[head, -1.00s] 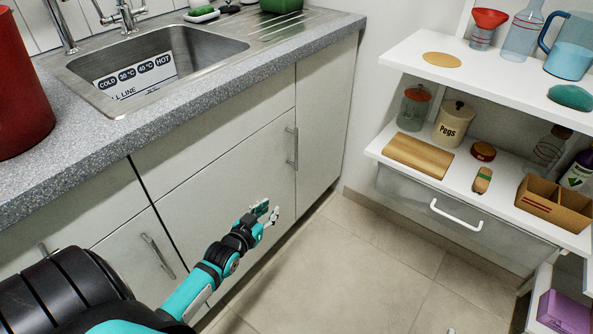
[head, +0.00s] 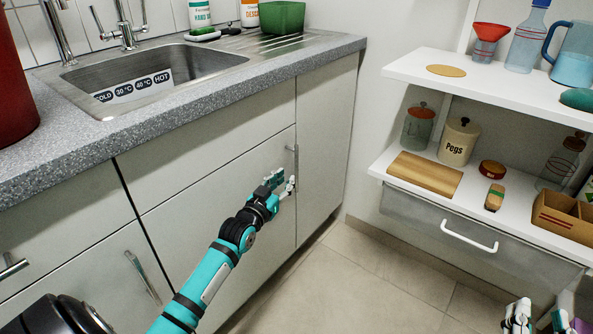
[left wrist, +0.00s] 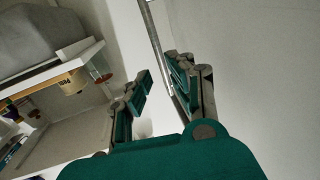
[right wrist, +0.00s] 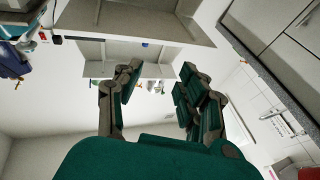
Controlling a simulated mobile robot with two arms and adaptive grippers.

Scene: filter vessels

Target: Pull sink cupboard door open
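The sink cupboard door (head: 225,215) is a pale grey panel below the sink, closed flush with its neighbours. Its vertical metal bar handle (head: 296,163) is near the door's right edge. My left gripper (head: 284,187) is at the lower part of this handle, in front of the door. In the left wrist view the handle (left wrist: 153,35) runs down toward the gap between the open fingers (left wrist: 158,90), closest to the right finger; contact cannot be told. My right gripper (head: 535,322) is at the lower right, open and empty, also seen in the right wrist view (right wrist: 155,85).
The sink counter (head: 190,115) overhangs the doors. A second cupboard handle (head: 143,277) is at the lower left. White shelves (head: 480,195) with jars and boxes stand at the right, above a drawer with a white handle (head: 468,238). The tiled floor (head: 375,275) between is clear.

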